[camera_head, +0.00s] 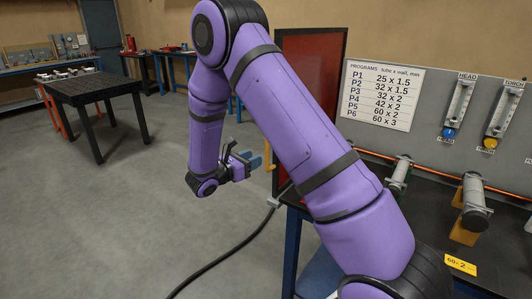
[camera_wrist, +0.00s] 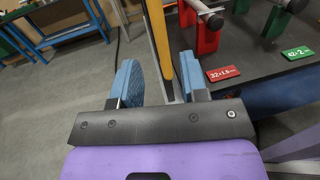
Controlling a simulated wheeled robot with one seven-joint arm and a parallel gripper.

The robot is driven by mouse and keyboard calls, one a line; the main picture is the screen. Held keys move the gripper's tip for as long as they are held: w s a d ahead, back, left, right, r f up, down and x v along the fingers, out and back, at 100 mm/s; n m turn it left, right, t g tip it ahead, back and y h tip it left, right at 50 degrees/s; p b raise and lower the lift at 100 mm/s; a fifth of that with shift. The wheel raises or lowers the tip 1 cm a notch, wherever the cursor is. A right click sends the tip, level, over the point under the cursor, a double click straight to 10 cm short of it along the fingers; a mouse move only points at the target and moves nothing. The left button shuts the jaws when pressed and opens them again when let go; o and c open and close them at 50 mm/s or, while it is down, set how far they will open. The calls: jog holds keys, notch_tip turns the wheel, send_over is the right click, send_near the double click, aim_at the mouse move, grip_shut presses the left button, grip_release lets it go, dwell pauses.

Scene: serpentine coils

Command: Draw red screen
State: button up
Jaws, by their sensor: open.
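The red screen (camera_head: 306,100) is an upright red panel in a dark frame, standing at the left end of the bench in the head view. My purple arm hides part of it. A yellow-orange handle (camera_head: 269,154) sticks out at its left edge. My gripper (camera_head: 253,162) is open beside the handle, its blue fingers pointing towards it. In the wrist view, the yellow handle (camera_wrist: 158,42) runs as an upright bar between the two spread blue fingers of my gripper (camera_wrist: 160,75). I see gaps on both sides of the bar, and no grip on it.
The bench (camera_head: 430,215) at right carries tube stands, a programs board (camera_head: 383,94) and two gauges. In the wrist view, a red tag (camera_wrist: 223,73) and a green tag (camera_wrist: 298,53) lie near the right finger. A black cable (camera_head: 225,258) crosses the floor. Open floor lies left.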

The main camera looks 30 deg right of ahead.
aim_at(266, 153)
jog(key=d, duration=0.4)
jog(key=w+d, duration=0.1)
jog(key=d, duration=0.2)
grip_shut()
